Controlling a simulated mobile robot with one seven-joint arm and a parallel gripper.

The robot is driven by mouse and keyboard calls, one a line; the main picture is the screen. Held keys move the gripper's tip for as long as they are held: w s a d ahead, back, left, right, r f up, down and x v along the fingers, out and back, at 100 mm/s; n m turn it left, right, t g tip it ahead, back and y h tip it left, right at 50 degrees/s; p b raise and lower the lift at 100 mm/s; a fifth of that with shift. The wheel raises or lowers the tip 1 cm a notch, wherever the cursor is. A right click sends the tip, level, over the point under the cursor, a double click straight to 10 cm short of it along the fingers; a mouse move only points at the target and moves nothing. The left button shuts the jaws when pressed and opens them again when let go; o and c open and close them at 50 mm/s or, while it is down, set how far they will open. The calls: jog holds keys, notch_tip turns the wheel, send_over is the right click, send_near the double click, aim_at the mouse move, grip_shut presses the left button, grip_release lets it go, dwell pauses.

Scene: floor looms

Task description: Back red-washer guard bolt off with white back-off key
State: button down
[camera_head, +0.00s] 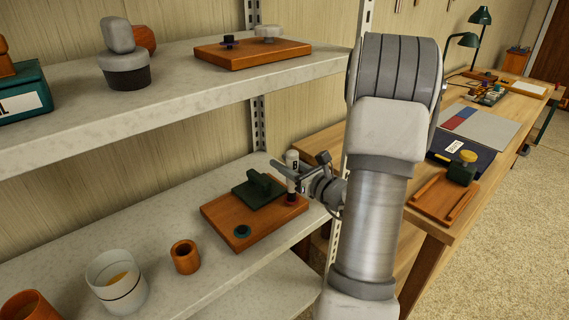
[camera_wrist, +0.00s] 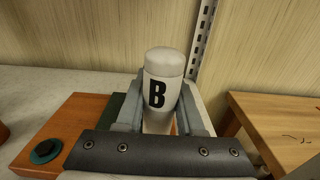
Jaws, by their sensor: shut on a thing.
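The white back-off key (camera_wrist: 162,64), a white cylinder marked with a black B, stands upright between the fingers of my gripper (camera_wrist: 160,112). My gripper (camera_head: 295,178) is shut on the key, which also shows in the head view (camera_head: 292,160). The key stands over the right corner of a wooden board (camera_head: 222,214) on the lower shelf. A bit of red at the key's foot (camera_head: 290,199) looks like the red washer. The guard bolt itself is hidden under the key. A dark green guard block (camera_head: 258,190) sits on the board beside the key.
A teal washer (camera_head: 242,231) lies on the board's front part. A brown cup (camera_head: 185,257) and a white cup (camera_head: 117,281) stand to the left on the lower shelf. The upper shelf (camera_head: 180,88) overhangs at left. A wooden bench (camera_head: 440,222) is at right.

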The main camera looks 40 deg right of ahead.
notch_tip(320, 180, up, 6)
jog(key=p, duration=0.3)
jog(key=shift+p, duration=0.35)
jog(key=shift+s+f, duration=0.1)
dwell(0.5)
